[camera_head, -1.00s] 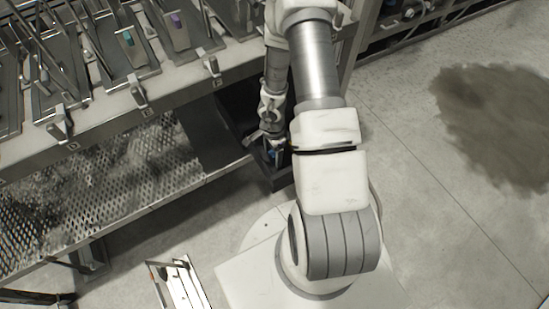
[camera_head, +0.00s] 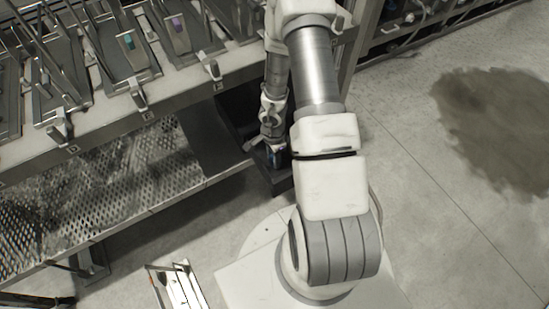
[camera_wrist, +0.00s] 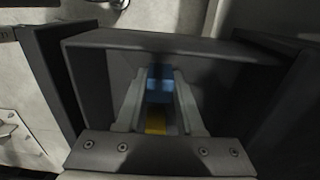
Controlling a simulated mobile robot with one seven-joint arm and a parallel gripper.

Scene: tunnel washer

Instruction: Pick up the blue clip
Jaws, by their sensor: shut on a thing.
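The blue clip (camera_wrist: 159,84) shows in the wrist view between the two pale fingers of my gripper (camera_wrist: 158,100), which is shut on it. In the head view my gripper (camera_head: 273,150) is at the mouth of a dark open box (camera_head: 283,181) beneath the bench edge.
The dark box walls stand close around my gripper in the wrist view. A steel bench (camera_head: 105,117) with several upright plates is at left, above a perforated panel (camera_head: 130,168). A metal tray (camera_head: 178,287) is at the bottom. Open floor with a dark stain (camera_head: 500,125) is at right.

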